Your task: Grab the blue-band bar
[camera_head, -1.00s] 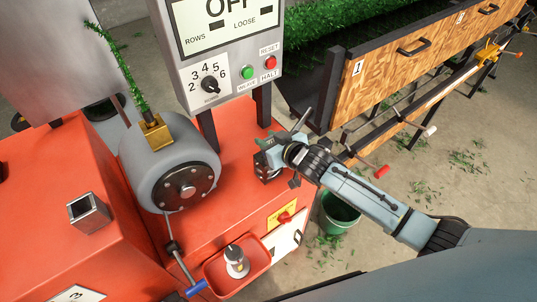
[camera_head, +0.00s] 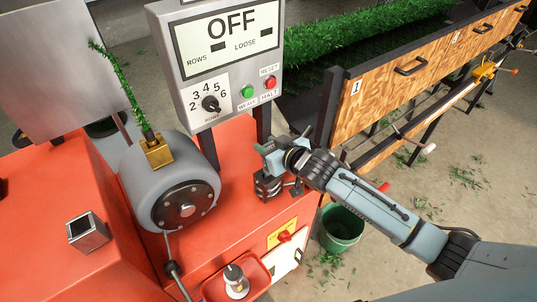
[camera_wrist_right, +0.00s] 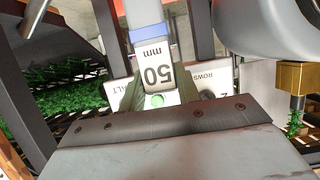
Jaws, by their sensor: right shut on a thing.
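My right gripper (camera_head: 268,157) is beside the front of the red machine, just above a small black block (camera_head: 267,187). In the right wrist view it is shut on a bar marked "50 mm" (camera_wrist_right: 156,75), with a blue band (camera_wrist_right: 146,36) at its upper part. The bar stands out from between the fingers. In the head view the bar is small and mostly lost against the gripper, so its lower end is unclear. My left gripper is in neither view.
The control panel (camera_head: 226,50) reads OFF and stands behind the gripper. A grey drum (camera_head: 160,185) with a brass block (camera_head: 155,151) is left. A green bucket (camera_head: 342,228) and wooden bins (camera_head: 400,75) are right.

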